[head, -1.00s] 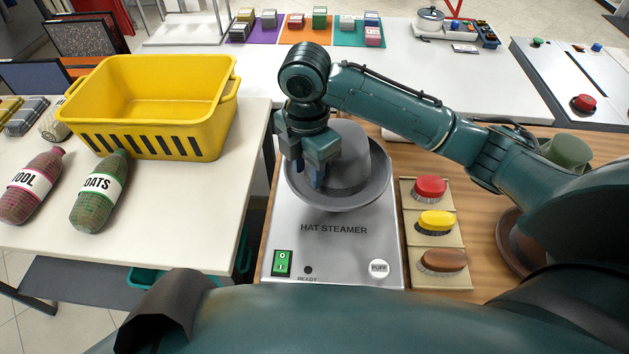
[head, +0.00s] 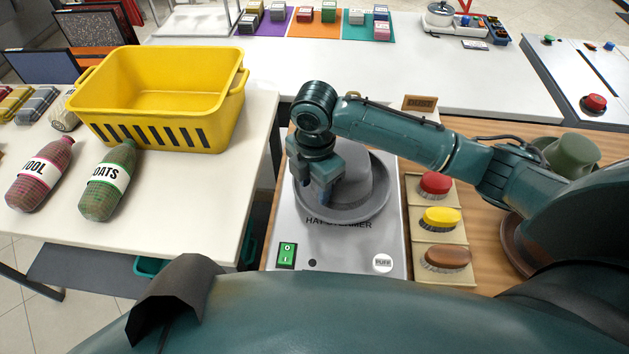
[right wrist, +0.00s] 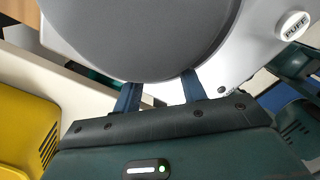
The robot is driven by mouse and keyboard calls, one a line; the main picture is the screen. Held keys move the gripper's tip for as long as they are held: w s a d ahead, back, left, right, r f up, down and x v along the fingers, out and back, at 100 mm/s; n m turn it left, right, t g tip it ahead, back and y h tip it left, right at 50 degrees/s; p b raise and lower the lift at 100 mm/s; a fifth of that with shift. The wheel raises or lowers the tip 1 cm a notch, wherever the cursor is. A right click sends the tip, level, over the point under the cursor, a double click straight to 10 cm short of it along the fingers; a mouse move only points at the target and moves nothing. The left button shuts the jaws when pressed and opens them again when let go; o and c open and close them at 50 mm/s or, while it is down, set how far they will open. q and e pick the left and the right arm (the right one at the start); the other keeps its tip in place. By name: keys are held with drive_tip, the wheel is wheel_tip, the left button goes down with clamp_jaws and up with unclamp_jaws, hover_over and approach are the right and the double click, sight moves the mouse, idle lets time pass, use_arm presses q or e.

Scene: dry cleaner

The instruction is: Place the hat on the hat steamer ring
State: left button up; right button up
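The grey hat (head: 368,165) is over the hat steamer (head: 340,256), its brim covering the top part of the label. The steamer ring is hidden beneath it, so I cannot tell whether the hat touches it. My right gripper (head: 316,192) is at the left side of the brim and appears to hold it. In the right wrist view, the two blue fingers (right wrist: 158,95) stand apart at the edge of the hat (right wrist: 140,35), their tips partly hidden. My left gripper is not in view.
Right of the steamer are red, yellow and brown brushes (head: 439,219). Farther right is a green hat (head: 572,155). A yellow basket (head: 150,138) and two labelled bottles (head: 108,185) are on the left table. A green-lit switch (head: 286,256) and PUFF button (head: 383,263) are on the steamer front.

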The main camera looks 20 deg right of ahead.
drive_tip(key=o, duration=0.3)
wheel_tip(320, 180, up, 12)
drive_tip(key=shift+r, duration=0.15)
idle(0.4)
idle(0.4)
